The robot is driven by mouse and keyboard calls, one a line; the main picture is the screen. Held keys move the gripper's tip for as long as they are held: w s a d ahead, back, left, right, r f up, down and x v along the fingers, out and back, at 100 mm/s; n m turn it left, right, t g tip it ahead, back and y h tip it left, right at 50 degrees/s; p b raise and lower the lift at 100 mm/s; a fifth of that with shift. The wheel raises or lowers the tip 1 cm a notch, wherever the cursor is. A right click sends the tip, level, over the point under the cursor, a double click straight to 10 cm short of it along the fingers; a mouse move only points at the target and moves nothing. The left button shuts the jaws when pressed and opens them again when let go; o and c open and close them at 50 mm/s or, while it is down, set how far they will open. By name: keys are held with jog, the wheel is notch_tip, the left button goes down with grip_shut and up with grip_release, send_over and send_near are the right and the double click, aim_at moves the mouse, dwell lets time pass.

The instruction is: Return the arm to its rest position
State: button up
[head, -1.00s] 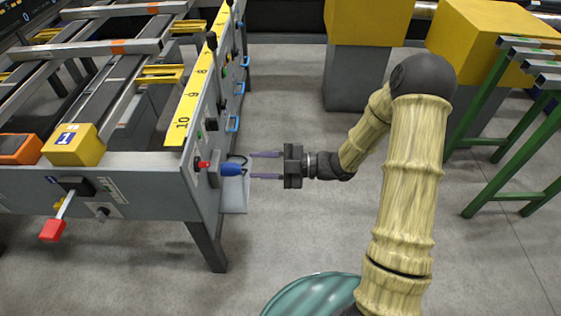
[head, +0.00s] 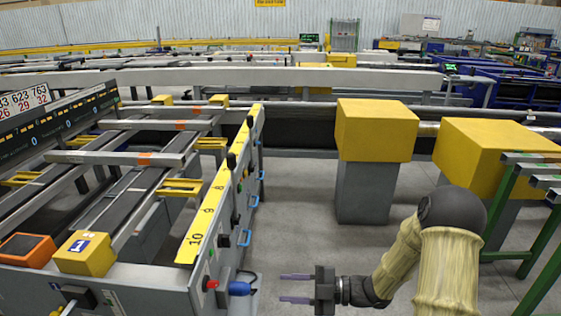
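My gripper (head: 296,289) is at the lower middle of the head view, at the end of my bamboo-textured arm (head: 447,265). Its two purple fingers point left and stand apart, with nothing between them. To their left, a blue plug-like part (head: 240,288) sticks out from the end of the grey runout table (head: 150,277). A clear gap lies between the fingertips and this blue part.
A red knob (head: 211,284) and black levers (head: 231,160) line the table's side panel beside a yellow numbered strip (head: 217,195). Yellow-topped machine housings (head: 376,130) stand behind my arm. A green rack (head: 519,215) is at right. Bare floor (head: 300,215) lies between.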

jog(key=w+d+m+t+h, duration=0.6)
jog(key=d+m+h, duration=0.2)
jog(key=m+h, duration=0.5)
jog(key=s+d+r+m+g+h, duration=0.1)
jog(key=s+d+m+g+h, duration=0.15)
jog(key=s+m, duration=0.5)
jog(key=s+d+r+m+g+h, duration=0.1)
jog(key=s+r+m+g+h, duration=0.3)
jog(key=s, duration=0.6)
notch_tip(320, 180, up, 30)
jog(key=m+y+p, duration=0.1)
jog(key=y+p, duration=0.1)
jog(key=p, duration=2.9)
jog(key=shift+d+f+t+p, duration=0.15)
jog(key=shift+t+p, duration=0.25)
jog(key=shift+t, duration=0.05)
jog(key=shift+s, duration=0.1)
